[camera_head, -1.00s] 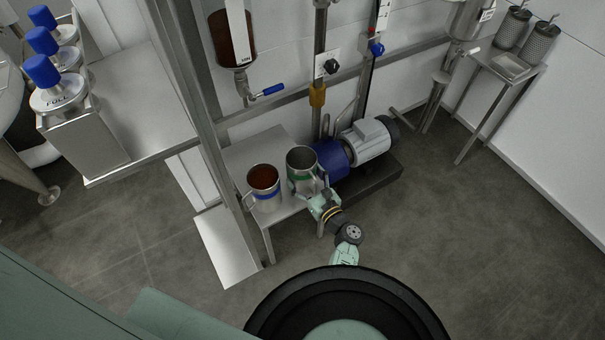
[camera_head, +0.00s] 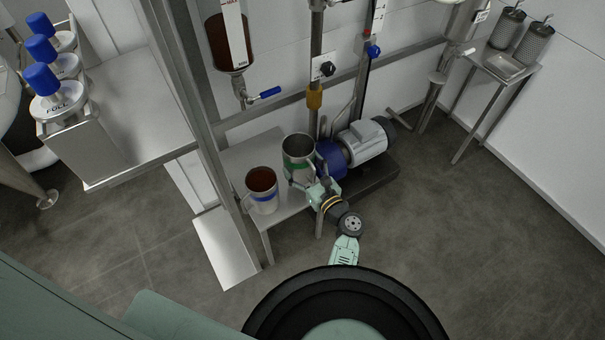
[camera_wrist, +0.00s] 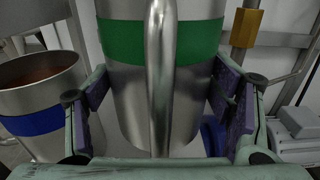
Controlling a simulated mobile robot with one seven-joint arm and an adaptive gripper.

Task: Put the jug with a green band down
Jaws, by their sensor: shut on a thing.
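The steel jug with a green band (camera_head: 297,144) is over the back right part of the small steel table (camera_head: 243,155) in the head view. In the wrist view the jug (camera_wrist: 128,85) stands upright and fills the middle, its handle facing the camera. My gripper (camera_head: 307,184) is shut on the jug from the front, with purple finger pads on both sides of its body in the wrist view (camera_wrist: 165,100). The jug looks empty inside as far as its open top shows. I cannot tell whether its base touches the table.
A jug with a blue band (camera_head: 263,199), holding brown liquid, stands on the table to the left. A blue and grey pump motor (camera_head: 365,138) is close on the right. A sight tube with a blue-handled valve (camera_head: 264,94) hangs behind. Bare tabletop shows at the left back.

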